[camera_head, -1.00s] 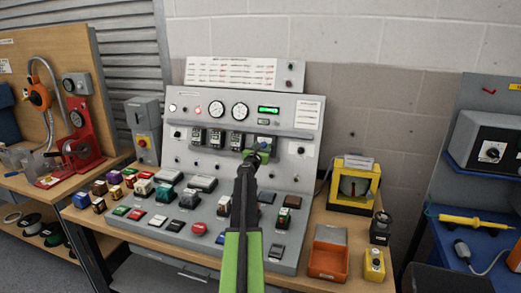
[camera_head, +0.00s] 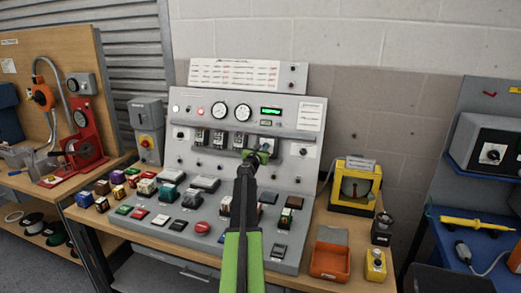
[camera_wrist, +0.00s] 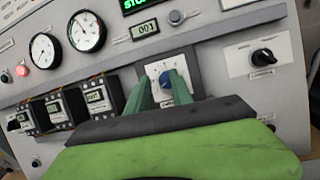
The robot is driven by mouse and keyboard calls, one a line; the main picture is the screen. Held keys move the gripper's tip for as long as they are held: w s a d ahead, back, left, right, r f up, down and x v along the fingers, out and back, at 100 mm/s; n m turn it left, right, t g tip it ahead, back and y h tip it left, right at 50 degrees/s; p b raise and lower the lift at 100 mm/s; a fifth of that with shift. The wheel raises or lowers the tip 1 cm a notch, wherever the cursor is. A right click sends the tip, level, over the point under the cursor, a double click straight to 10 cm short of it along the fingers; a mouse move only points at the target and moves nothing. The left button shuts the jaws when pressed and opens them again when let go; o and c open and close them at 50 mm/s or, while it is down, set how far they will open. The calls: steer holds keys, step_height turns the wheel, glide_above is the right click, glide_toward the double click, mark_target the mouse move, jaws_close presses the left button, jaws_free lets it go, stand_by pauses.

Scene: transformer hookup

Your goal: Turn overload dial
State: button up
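The overload dial is a blue round knob (camera_wrist: 169,76) on a white marked plate (camera_wrist: 155,69) in the wrist view. My gripper (camera_wrist: 162,80) is open, with its two green fingers reaching toward the plate, one on each side of the dial. The right finger overlaps the dial's right edge in the view; a gap shows on the left. I cannot tell whether either finger touches the dial. In the head view my gripper (camera_head: 260,157) is at the sloped grey panel (camera_head: 224,172) and mostly covers the dial.
A black selector knob (camera_wrist: 262,57) is right of the dial. Several black meter modules (camera_wrist: 58,107) are to its left, and a green display (camera_head: 271,111) is above. Coloured blocks and buttons cover the lower console. A yellow-framed gauge (camera_head: 354,187) and an orange bin (camera_head: 330,262) are at right.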

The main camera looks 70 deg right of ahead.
steer(key=shift+s+d+r, duration=0.15)
steer(key=shift+d, duration=0.3)
steer(key=shift+s+d+r, duration=0.15)
steer(key=shift+d, duration=0.25)
steer(key=s+a+f, duration=0.1)
steer(key=a, duration=1.9)
steer(key=shift+s+a+f, duration=0.15)
steer(key=shift+s+a, duration=0.15)
